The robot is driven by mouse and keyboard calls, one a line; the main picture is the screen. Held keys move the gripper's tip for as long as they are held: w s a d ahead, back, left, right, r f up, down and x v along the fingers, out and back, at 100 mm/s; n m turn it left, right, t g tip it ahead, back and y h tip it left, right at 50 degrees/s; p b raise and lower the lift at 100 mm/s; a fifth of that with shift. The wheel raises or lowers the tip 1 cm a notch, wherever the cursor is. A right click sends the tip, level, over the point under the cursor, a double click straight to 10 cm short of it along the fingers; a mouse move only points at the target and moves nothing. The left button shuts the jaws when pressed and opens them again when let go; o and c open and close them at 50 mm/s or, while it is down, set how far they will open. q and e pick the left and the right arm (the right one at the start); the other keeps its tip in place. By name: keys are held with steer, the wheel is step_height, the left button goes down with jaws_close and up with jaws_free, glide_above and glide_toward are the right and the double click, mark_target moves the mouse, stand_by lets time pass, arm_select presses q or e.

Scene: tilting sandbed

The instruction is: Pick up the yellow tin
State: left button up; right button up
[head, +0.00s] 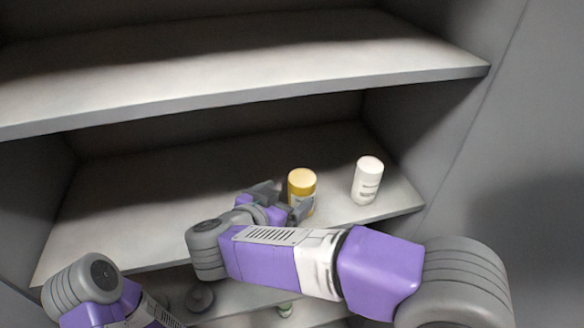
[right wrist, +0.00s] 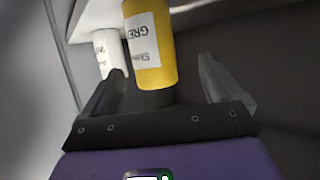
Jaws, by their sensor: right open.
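The yellow tin (head: 302,182) stands upright on the middle shelf (head: 130,205), near its right part. In the right wrist view the yellow tin (right wrist: 153,50) shows a white label and appears between the fingers, with space on both sides. My right gripper (head: 282,200) is open at the tin; it also shows in the right wrist view (right wrist: 160,90). The lower part of the tin is partly hidden by a finger in the head view. My left arm shows at the lower left, but its gripper is not in view.
A white labelled container (head: 367,181) stands upright to the right of the tin; it also shows in the right wrist view (right wrist: 110,52). The left part of the middle shelf is clear. Small items sit on a lower shelf, partly hidden.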

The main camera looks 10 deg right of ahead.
steer(key=shift+d, duration=0.4)
steer(key=x, duration=0.6)
steer(key=shift+s+d+f+b, duration=0.1)
steer(key=shift+s+f+b, duration=0.05)
steer(key=shift+f+b, duration=0.25)
steer(key=shift+r, duration=0.1)
steer(key=c, duration=1.3)
